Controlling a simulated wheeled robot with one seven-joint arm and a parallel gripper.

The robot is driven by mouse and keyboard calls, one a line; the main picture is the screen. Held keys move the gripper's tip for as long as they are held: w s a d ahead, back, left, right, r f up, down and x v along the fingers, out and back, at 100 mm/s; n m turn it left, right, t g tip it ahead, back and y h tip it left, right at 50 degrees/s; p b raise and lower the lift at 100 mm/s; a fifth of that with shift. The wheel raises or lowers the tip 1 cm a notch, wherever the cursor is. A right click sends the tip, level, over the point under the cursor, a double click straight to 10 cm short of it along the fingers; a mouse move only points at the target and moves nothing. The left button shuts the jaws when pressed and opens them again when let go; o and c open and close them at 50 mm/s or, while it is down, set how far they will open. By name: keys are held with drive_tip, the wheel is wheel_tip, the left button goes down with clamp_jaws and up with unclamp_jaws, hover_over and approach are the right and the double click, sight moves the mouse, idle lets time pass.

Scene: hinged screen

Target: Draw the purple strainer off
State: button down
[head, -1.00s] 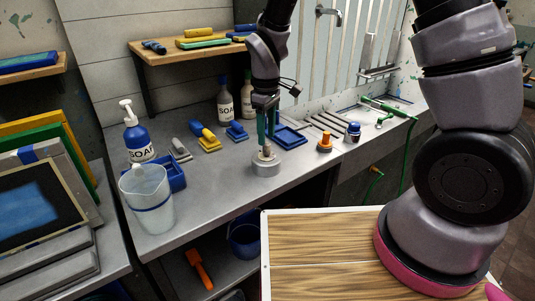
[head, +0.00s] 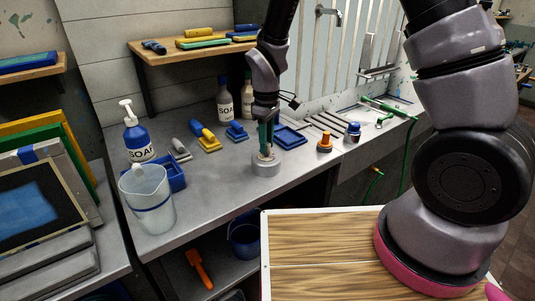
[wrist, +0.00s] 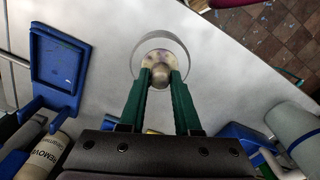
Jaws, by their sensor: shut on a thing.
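The strainer (wrist: 158,53) shows in the wrist view as a pale disc with faint purplish marks and a rounded, tan-grey knob. It sits inside a round grey holder (head: 265,168) on the counter, and the holder's ring (wrist: 177,46) surrounds it. My gripper (wrist: 160,78) has its two green fingers on either side of the knob, shut on it. In the head view my gripper (head: 266,149) points straight down over the holder. The fingers hide part of the strainer, and its underside is hidden.
On the grey counter (head: 215,195), a blue tray (head: 291,136) stands behind the holder and an orange-and-blue piece (head: 325,141) to its right. Soap bottles (head: 225,103) stand behind. A clear bucket (head: 148,200) is at the left. The counter in front of the holder is clear.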

drive_tip(key=shift+r, duration=0.3)
drive_tip(key=shift+r, duration=2.5)
